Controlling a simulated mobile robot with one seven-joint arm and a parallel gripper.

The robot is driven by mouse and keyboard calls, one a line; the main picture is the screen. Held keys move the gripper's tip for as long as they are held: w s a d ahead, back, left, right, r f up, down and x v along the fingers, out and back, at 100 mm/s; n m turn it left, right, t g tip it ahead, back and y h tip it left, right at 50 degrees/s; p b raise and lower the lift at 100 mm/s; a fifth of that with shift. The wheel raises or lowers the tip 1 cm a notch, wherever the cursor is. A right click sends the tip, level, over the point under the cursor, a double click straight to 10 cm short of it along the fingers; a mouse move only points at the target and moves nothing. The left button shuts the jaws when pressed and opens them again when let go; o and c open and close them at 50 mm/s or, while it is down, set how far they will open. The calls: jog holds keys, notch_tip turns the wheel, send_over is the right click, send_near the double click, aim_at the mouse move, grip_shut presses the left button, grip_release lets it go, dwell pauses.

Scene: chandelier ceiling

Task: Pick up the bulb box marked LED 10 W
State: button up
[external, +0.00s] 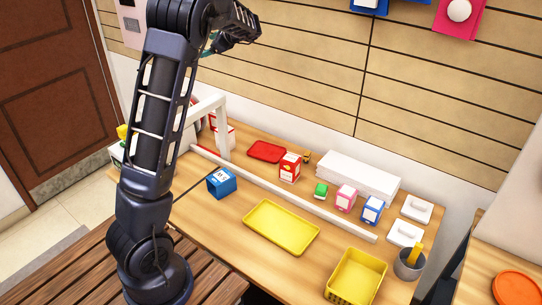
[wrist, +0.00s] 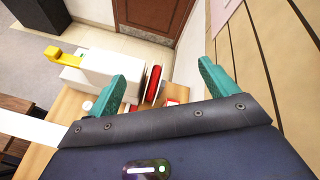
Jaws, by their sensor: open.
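Several small boxes stand on the wooden table in the external view: a red and white box (external: 290,167), a pink and white box (external: 346,198), a blue and white box (external: 372,210) and a blue box (external: 221,182) with a white label. Their print is too small to read, so I cannot tell which is marked LED 10 W. My gripper (external: 214,43) is high above the table's far left, apart from all of these boxes. The wrist view shows its teal fingers (wrist: 162,78) spread, with nothing held between them.
A long white rail (external: 300,196) crosses the table, with a white frame (external: 222,130) at its left. A yellow tray (external: 281,228), yellow basket (external: 356,277), red tray (external: 267,151), small green item (external: 321,190), white block (external: 358,174) and grey cup (external: 409,265) also occupy the table.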

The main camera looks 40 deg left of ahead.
jog(key=w+a+f+m+y, duration=0.1)
jog(key=w+a+m+y, duration=0.15)
jog(key=w, duration=0.35)
jog(key=w+a+m+y, duration=0.1)
jog(key=w+m+y, duration=0.2)
jog(key=w, duration=0.3)
notch_tip(320, 180, down, 43)
jog(key=shift+r, duration=0.1)
jog(key=shift+a+f, duration=0.2)
jog(key=shift+a, duration=0.2)
jog(key=a, duration=0.4)
jog(key=shift+s+a, duration=0.1)
jog(key=shift+a, duration=0.05)
jog(key=shift+a+r, duration=0.2)
jog(key=shift+a, duration=2.7)
jog(key=c, duration=1.1)
